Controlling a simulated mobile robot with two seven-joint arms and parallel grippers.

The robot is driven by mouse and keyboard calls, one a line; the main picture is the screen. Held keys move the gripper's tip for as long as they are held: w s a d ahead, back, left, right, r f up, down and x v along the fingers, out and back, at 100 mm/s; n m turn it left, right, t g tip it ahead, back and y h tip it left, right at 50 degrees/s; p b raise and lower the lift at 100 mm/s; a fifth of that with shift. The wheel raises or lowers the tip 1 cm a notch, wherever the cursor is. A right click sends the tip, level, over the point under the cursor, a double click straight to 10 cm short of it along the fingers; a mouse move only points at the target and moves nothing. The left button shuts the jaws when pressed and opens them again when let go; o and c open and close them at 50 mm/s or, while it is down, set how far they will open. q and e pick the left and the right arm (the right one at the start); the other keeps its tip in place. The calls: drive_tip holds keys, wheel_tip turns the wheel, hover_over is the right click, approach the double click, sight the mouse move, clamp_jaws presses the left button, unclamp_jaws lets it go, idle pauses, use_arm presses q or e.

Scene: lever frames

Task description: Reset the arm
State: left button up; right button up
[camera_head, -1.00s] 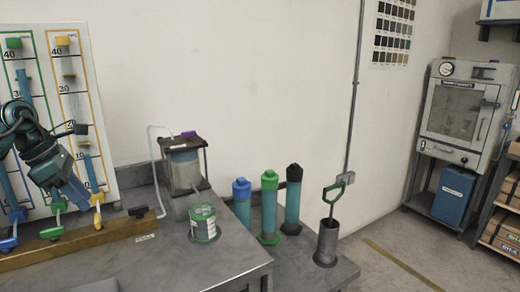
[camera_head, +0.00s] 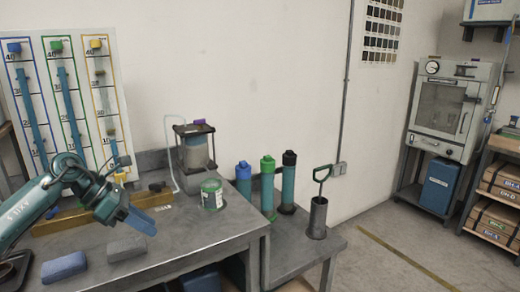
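My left arm comes in from the left over the grey workbench (camera_head: 185,240). Its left gripper (camera_head: 143,222) points down to the right above the bench, with blue fingers. The fingers overlap from this angle, so I cannot tell whether they are open or shut. No object shows between them. My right gripper is not in view.
A gauge board (camera_head: 70,95) with coloured columns stands behind the arm. A blue-grey block (camera_head: 64,268) and a grey block (camera_head: 126,247) lie on the bench. A green-rimmed can (camera_head: 211,194), a clear vessel (camera_head: 194,150) and several capped cylinders (camera_head: 267,190) stand further right.

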use_arm(q)
drive_tip(key=s+d+f+n+t+h+p, duration=0.1)
drive_tip(key=s+d+n+t+h, duration=0.1)
drive_tip(key=d+n+h, duration=0.3)
drive_tip(key=s+d+f+n+t+h+p, duration=0.1)
drive_tip(key=s+d+f+n, duration=0.15)
drive_tip(key=d, duration=0.45)
drive_tip(key=s+d+n+t+h, duration=0.2)
drive_tip(key=s+d+n+h, duration=0.15)
drive_tip(key=d, duration=0.25)
drive_tip(key=s+a+f+n+t+y+p, duration=0.1)
drive_tip(key=s+a+f+n+y, duration=0.2)
drive_tip(key=n, duration=1.4)
drive_tip(key=s+a+f+n+t+y+p, duration=0.2)
drive_tip(key=s+a+f+n+y, duration=0.1)
drive_tip(key=s+f+n+y, duration=0.8)
drive_tip(key=s+f+n, duration=0.5)
drive_tip(key=shift+s+a+f+n+t, duration=0.2)
drive_tip(key=shift+s+a+n+t, duration=0.1)
drive_tip(key=shift+s+a+n, duration=0.1)
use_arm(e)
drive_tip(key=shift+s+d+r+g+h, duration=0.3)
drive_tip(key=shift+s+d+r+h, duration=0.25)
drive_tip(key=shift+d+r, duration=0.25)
use_arm(q)
drive_tip(key=shift+d+y, duration=0.1)
drive_tip(key=shift+y, duration=0.15)
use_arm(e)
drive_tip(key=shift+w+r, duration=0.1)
